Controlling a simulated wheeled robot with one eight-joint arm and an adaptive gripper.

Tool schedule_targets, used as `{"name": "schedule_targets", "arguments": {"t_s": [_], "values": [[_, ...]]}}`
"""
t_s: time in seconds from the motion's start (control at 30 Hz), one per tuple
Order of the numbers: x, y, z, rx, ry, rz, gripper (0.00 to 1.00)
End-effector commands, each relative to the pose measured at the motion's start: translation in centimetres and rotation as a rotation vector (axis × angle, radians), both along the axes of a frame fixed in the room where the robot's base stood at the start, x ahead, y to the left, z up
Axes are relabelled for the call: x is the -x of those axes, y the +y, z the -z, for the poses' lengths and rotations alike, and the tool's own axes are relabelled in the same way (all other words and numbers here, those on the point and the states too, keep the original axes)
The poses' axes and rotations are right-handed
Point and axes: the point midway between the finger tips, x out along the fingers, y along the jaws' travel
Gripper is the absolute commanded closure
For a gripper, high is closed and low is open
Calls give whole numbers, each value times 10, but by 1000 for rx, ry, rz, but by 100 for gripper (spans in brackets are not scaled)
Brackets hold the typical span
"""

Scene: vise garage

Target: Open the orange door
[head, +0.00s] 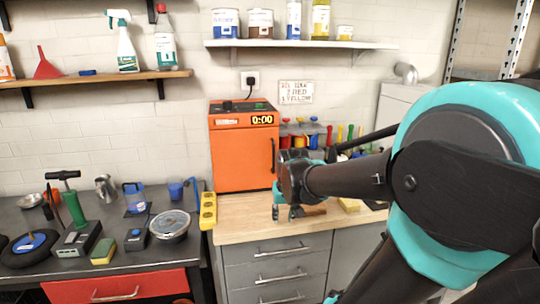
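The orange door (240,160) is the front of an orange box-shaped appliance with a 0:00 display (262,120) on top. The door looks shut. Its dark upright handle (273,155) is near its right edge. My gripper (285,212) hangs in front of the box's lower right corner, over the wooden counter, below and slightly right of the handle. Its two fingers point down and stand apart, with nothing seen between them. My wrist hides the area just right of the door's lower edge.
The wooden counter (240,232) has grey drawers below. A yellow power strip (208,211) stands by the counter's left end. A rack of coloured-handled tools (303,130) is right of the box. A dark bench (108,260) at left holds tools and cups. Shelves hang above.

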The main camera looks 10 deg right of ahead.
Motion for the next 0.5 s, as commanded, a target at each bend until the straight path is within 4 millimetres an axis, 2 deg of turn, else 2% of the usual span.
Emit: {"name": "schedule_targets", "arguments": {"t_s": [0.03,0.2,0.4,0.5], "values": [[-20,0,-24,1,-1,8,69],[-74,1,-109,2,-5,49,69],[-115,3,-208,4,-11,94,69],[-126,3,-248,5,-14,112,69]]}}
